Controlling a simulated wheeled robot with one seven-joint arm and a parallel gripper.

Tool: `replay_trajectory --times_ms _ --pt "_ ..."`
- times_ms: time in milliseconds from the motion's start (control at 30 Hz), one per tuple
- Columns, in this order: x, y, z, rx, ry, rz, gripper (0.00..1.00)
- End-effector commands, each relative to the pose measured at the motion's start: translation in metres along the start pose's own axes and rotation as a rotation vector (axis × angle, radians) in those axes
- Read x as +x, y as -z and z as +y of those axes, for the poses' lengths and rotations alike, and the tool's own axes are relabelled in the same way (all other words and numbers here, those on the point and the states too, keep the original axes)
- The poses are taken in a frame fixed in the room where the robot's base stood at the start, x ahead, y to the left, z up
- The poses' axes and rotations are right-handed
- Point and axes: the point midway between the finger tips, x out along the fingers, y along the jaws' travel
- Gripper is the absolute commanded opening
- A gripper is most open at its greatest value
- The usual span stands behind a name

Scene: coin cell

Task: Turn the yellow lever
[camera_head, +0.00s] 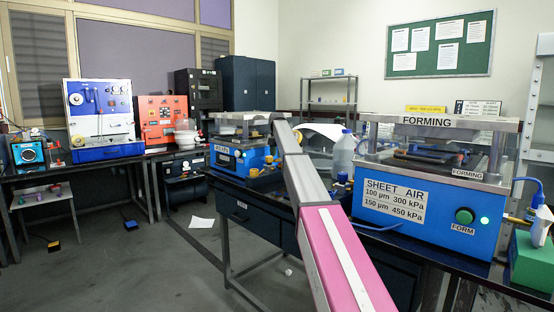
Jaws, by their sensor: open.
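A small yellow lever-like part (516,220) sticks out at the right side of the blue forming machine (340,207), close to a blue hose. It is too small to tell its exact shape or how it is turned. My arm (335,250), pink and grey, rises from the bottom edge and reaches toward the middle of the view. Its far end narrows near the left blue machine. I cannot make out my gripper or its fingers there. The arm is well to the left of the yellow part and apart from it.
A green box (533,262) with a white bottle (541,226) stands at the right bench end. A clear bottle (344,155) stands left of the forming machine. Another blue machine (236,160) is farther back. The grey floor (150,280) at left is mostly free.

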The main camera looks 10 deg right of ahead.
Motion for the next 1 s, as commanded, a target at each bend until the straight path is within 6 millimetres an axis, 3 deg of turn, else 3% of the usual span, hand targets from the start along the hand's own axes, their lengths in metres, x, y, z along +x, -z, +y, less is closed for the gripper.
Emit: replay_trajectory --times_ms 200,467,600,633,1000 --pt "0.023 0.0 0.0 0.0 -0.001 -0.001 0.47" --pt "0.024 0.0 0.0 0.0 -0.001 -0.001 0.47" --pt "0.024 0.0 0.0 0.0 -0.001 -0.001 0.04" --pt "0.024 0.0 0.0 0.0 -0.001 -0.001 0.0" --pt "0.024 0.0 0.002 0.039 0.0 0.0 0.0"
